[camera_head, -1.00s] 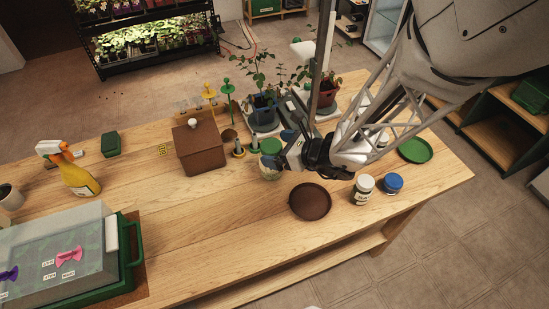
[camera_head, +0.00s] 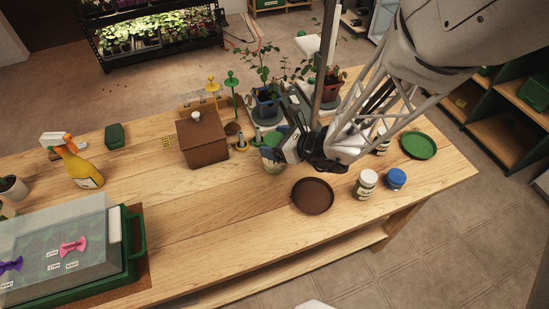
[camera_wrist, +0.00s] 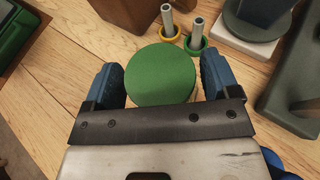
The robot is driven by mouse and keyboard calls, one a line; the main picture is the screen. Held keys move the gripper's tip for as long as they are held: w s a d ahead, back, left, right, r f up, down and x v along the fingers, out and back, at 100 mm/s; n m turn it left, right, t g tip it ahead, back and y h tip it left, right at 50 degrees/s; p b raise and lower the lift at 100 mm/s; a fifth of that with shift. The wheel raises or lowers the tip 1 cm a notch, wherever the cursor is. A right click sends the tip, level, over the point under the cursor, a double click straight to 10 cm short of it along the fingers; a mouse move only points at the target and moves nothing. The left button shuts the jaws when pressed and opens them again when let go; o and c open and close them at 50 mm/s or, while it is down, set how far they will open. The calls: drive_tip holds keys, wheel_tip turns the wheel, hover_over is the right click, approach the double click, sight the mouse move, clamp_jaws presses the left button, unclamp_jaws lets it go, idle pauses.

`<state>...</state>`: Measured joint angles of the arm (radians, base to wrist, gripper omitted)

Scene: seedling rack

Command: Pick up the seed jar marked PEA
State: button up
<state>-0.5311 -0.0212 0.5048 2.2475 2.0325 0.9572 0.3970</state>
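A jar with a round green lid (camera_wrist: 160,76) lies between the fingers of my gripper (camera_wrist: 162,62) in the wrist view. My gripper is open, with one blue finger on each side of the lid and a gap on both sides. In the head view my gripper (camera_head: 282,147) partly hides this green-lidded jar (camera_head: 273,166). A white-lidded jar (camera_head: 365,185) and a blue-lidded jar (camera_head: 396,179) stand to the right. I cannot read PEA on any jar, and the label of the green-lidded one is hidden.
A brown box (camera_head: 203,142) and green and yellow ringed pegs (camera_head: 242,142) stand close left of the jar. Potted plants (camera_head: 266,100) stand behind. A brown saucer (camera_head: 313,196) lies in front, a green saucer (camera_head: 418,145) at right. The front middle of the table is clear.

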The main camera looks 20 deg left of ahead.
drive_tip(key=c, duration=1.1)
drive_tip(key=shift+r, duration=0.2)
drive_tip(key=shift+r, duration=0.85)
drive_tip(key=shift+s+d+r, duration=0.2)
drive_tip(key=shift+r, duration=0.6)
drive_tip(key=s+d, duration=0.3)
drive_tip(key=s+d+r, duration=0.1)
drive_tip(key=s+d, duration=0.2)
drive_tip(key=s, duration=0.1)
drive_tip(key=s+d, duration=0.4)
drive_tip(key=shift+s+d+r, duration=0.1)
drive_tip(key=shift+s+r, duration=0.05)
drive_tip(key=shift+s, duration=0.1)
